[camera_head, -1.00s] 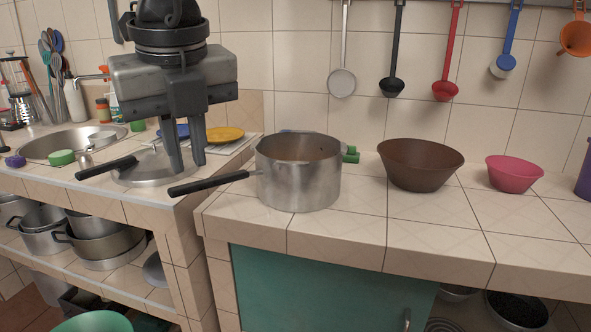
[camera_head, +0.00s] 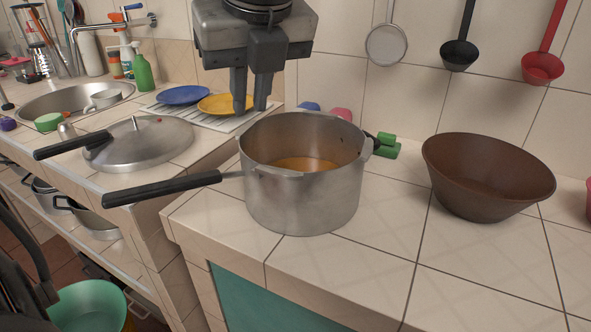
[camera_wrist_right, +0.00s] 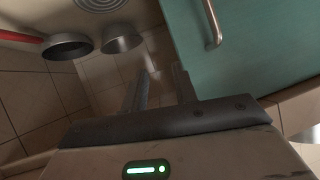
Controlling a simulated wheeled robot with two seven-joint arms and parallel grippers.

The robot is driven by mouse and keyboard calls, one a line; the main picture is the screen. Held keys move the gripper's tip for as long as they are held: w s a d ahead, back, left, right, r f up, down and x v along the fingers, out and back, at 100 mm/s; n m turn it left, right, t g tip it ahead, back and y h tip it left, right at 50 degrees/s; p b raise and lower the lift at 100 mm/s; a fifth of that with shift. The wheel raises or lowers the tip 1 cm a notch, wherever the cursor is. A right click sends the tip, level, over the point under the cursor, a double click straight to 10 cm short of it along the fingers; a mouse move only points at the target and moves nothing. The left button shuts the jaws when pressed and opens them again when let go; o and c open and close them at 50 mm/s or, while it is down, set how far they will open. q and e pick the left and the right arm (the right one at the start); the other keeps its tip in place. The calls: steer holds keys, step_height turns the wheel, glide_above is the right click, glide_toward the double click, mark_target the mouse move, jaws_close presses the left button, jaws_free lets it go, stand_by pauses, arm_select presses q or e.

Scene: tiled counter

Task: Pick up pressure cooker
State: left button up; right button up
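The pressure cooker (camera_head: 303,205) is a silver metal pot standing upright on the tiled counter, uncovered, with orange-brown contents inside. Its long black handle (camera_head: 162,188) points left past the counter edge, and a short dark grip sits at its right side. Its likely lid (camera_head: 150,145), silver with a black handle, lies on the left counter. My left gripper (camera_head: 251,104) points down, empty, its fingers slightly apart, just above and apparently behind the pot's left rear rim. My right gripper (camera_wrist_right: 161,84) is empty with fingers apart, low in front of the teal cabinet door.
A brown bowl (camera_head: 486,178) stands right of the pot, with counter between them. Yellow (camera_head: 226,103) and blue (camera_head: 183,95) plates sit behind the lid. Ladles hang on the wall. A gap separates the two counters.

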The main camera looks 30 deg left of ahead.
mark_target(245, 153)
arm_select(q)
steer(key=x, duration=0.6)
steer(key=shift+a+f, duration=0.1)
steer(key=shift+f, duration=0.25)
steer(key=shift+a+p+x, duration=0.1)
steer(key=shift+p+x, duration=0.15)
steer(key=shift+x, duration=1.1)
steer(key=shift+a+p+x, duration=0.15)
steer(key=shift+p+x, duration=0.1)
steer(key=shift+x, duration=1.05)
steer(key=shift+w+r, duration=0.1)
steer(key=shift+r, duration=0.05)
jaws_close()
steer(key=shift+w+r, duration=0.15)
steer(key=shift+r, duration=0.05)
